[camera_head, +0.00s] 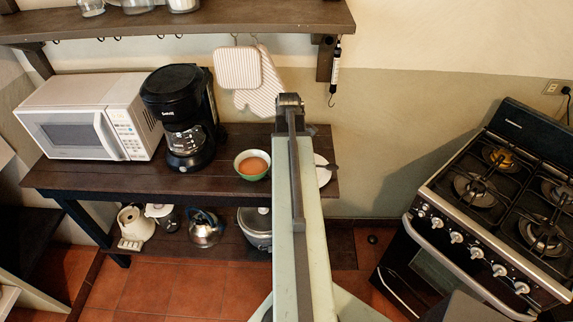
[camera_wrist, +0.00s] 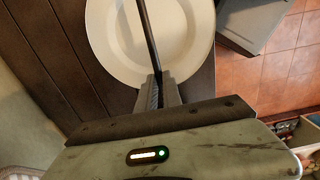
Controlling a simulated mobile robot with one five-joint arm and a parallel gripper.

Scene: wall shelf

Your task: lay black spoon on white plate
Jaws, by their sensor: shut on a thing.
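The white plate (camera_wrist: 115,50) lies on the dark wooden shelf and fills the upper middle of the wrist view. In the head view only the right part of the plate (camera_head: 324,177) shows beside my arm. My gripper (camera_wrist: 158,80) is shut on the black spoon (camera_wrist: 148,35) at the plate's near edge. The spoon's dark, thin length runs from the fingers up across the plate. Its far end is cut off by the frame. I cannot tell whether the spoon touches the plate. My arm hides the gripper in the head view.
A green bowl with orange-brown contents (camera_head: 252,165) stands left of my arm. A black coffee maker (camera_head: 180,115) and white microwave (camera_head: 85,118) stand farther left. A stove (camera_head: 490,210) is at the right. The shelf's edge lies just right of the plate.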

